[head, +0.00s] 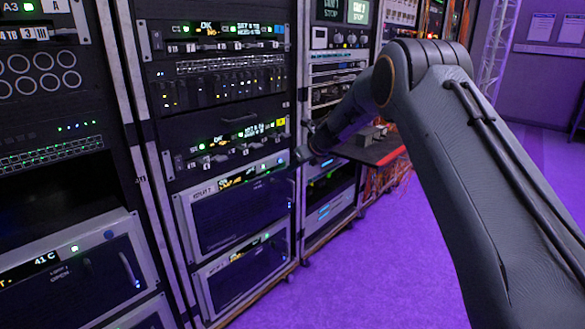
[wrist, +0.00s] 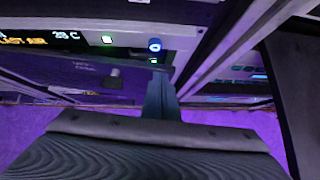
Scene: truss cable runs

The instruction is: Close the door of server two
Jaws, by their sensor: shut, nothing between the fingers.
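The middle rack has two lower server units with dark front doors. The upper door (head: 240,215) sits under a light strip with a display; the lower door (head: 245,280) is below it. I cannot read which is server two, nor tell whether the upper door is fully shut. My gripper (head: 302,154) is beside the upper unit's right end, partly hidden by my arm. In the wrist view my gripper (wrist: 160,92) is shut and empty, its tip just below a blue round button (wrist: 154,45) on the light strip (wrist: 125,38). I cannot tell whether it touches anything.
The left rack has another dark-doored unit (head: 75,270) marked 41 C. The purple floor (head: 370,265) in front of the racks is clear.

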